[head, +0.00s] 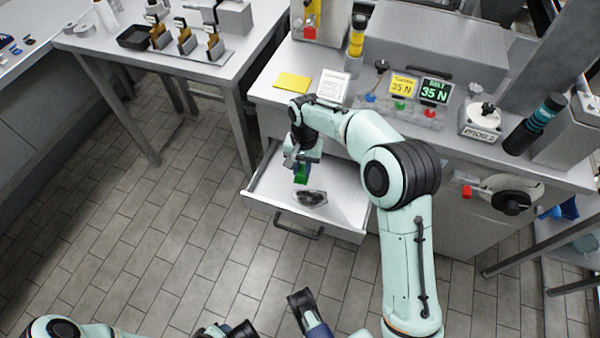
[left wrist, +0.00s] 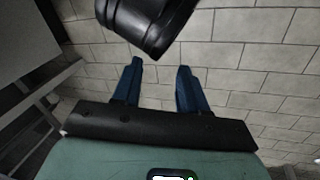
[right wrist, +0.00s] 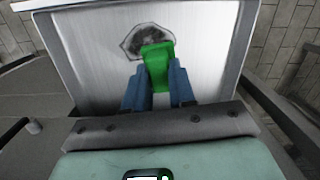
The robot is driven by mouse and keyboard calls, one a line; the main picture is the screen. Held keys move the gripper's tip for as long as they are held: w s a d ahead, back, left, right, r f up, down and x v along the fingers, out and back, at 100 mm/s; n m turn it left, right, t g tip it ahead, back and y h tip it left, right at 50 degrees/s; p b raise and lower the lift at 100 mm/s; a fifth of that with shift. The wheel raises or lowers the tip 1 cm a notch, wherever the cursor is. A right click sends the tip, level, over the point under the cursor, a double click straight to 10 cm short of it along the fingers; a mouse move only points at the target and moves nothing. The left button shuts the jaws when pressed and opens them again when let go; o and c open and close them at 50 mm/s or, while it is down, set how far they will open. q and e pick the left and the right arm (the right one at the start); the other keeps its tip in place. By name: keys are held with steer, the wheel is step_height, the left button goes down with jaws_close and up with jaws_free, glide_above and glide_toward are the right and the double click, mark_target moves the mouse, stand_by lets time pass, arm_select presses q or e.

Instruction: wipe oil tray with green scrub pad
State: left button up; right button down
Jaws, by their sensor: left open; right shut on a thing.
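The oil tray (head: 345,212) is an open pale metal drawer at the front of the workbench. A dark oily stain (head: 311,198) lies on its floor; it also shows in the right wrist view (right wrist: 140,37). My right gripper (head: 299,166) is over the tray, shut on the green scrub pad (head: 301,175). In the right wrist view the pad (right wrist: 158,66) sticks out beyond the blue fingers and overlaps the stain's lower right part. I cannot tell whether it touches the tray floor. My left gripper (left wrist: 157,88) is open and empty, low over the floor.
A side table (head: 90,40) stands at the upper left. The tiled floor (head: 150,240) left of the tray is clear.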

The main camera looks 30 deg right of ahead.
mark_target(302, 176)
steer(key=shift+f, duration=0.1)
steer(key=shift+f+b, duration=0.45)
steer(key=shift+b, duration=0.05)
steer(key=shift+f+b, duration=0.55)
steer(key=shift+f, duration=0.2)
steer(key=shift+f+b, duration=0.75)
steer(key=shift+f, duration=0.35)
arm_select(q)
step_height(302, 176, down, 6)
steer(key=a, duration=0.2)
steer(key=shift+w+a, duration=0.15)
steer(key=shift+a, duration=0.1)
steer(key=shift+r, duration=0.1)
